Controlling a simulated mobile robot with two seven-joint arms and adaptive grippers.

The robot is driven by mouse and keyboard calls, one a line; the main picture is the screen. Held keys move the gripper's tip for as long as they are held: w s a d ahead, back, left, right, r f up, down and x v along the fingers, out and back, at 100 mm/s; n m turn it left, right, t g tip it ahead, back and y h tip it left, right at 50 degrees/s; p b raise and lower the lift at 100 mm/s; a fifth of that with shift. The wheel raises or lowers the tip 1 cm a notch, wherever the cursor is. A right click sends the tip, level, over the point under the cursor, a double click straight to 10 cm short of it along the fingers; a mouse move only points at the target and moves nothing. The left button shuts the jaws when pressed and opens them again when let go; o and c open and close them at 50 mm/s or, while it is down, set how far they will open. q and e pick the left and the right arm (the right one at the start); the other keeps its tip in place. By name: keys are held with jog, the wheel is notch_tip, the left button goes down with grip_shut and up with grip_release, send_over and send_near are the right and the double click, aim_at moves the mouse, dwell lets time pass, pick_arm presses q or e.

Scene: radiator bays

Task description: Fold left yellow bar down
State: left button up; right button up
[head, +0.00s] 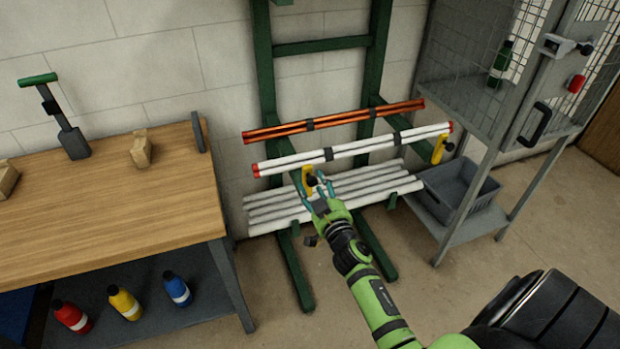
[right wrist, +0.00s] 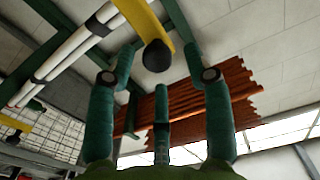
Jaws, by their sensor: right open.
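The left yellow bar (head: 307,184) stands roughly upright in front of the white pipes (head: 365,146) on the green rack (head: 263,60). In the right wrist view the yellow bar (right wrist: 146,18) carries a round black knob (right wrist: 157,56) at its near end. My right gripper (head: 318,187) is open just in front of the bar. Its green fingers spread around the knob end, with no clear grip on it. A second yellow bar (head: 439,150) stands upright at the right end of the pipes. My left gripper is not in view.
Copper pipes (head: 335,120) lie on the upper arms, and more white pipes (head: 330,200) lie below. A wooden workbench (head: 100,215) stands at the left. A mesh cage with a grey crate (head: 458,187) stands at the right. The floor before the rack is open.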

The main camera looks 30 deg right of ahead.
aim_at(313, 182)
jog(key=shift+x, duration=1.2)
jog(key=shift+w+d+f, duration=0.1)
jog(key=shift+w, duration=0.15)
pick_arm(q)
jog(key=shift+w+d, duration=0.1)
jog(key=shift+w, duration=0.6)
pick_arm(e)
grip_shut()
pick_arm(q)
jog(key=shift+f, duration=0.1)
